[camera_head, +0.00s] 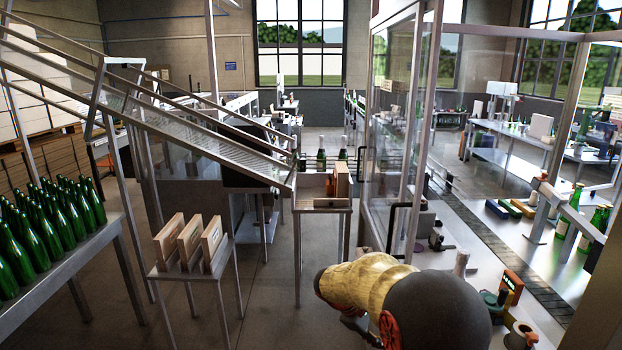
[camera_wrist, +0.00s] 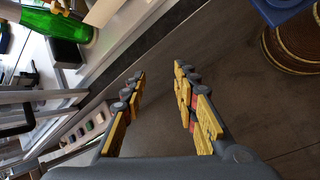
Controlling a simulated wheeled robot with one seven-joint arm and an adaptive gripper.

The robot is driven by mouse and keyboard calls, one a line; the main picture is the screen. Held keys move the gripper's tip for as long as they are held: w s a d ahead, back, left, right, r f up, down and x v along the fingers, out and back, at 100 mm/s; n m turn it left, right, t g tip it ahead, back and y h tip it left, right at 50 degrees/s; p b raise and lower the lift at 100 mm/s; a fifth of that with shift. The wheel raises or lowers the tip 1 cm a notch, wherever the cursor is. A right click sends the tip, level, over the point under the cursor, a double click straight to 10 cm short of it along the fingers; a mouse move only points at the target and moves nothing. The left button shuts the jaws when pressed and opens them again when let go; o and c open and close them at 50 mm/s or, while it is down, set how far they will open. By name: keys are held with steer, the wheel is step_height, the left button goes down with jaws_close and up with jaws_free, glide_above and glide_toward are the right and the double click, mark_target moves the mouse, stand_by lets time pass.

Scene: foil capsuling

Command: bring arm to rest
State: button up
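My gripper (camera_wrist: 160,73) shows in the wrist view with its two yellow-padded fingers apart and nothing between them. Dark floor or a dark surface lies beyond the fingertips. In the head view my arm reaches in at the bottom, right of centre, with a tan sleeve-like part and a dark rounded joint. Its gripper end is mostly hidden there, so I cannot place the fingers in that view.
In the wrist view a green bottle (camera_wrist: 55,22) lies at top left and a brown round container (camera_wrist: 293,45) at right. In the head view, a glass-walled bench with a dark conveyor (camera_head: 505,255) stands right; wooden boxes (camera_head: 190,242) and many green bottles (camera_head: 40,235) stand left.

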steer(key=s+r+m+t+y+b, duration=0.1)
steer(key=s+r+m+y+b, duration=0.1)
steer(key=s, duration=1)
steer(key=s+r+m+t+y+b, duration=0.1)
steer(key=s+r+m, duration=0.4)
steer(key=s, duration=0.7)
steer(key=s+a+r+m+t+y+b, duration=0.1)
steer(key=s+r+m+t+y+b, duration=0.1)
steer(key=s, duration=1)
step_height(320, 180, up, 2)
steer(key=shift+r+m+y+b, duration=0.2)
steer(key=shift+m+y+b, duration=0.25)
steer(key=shift+m+y, duration=0.55)
steer(key=shift+a, duration=0.1)
steer(key=shift+a, duration=0.15)
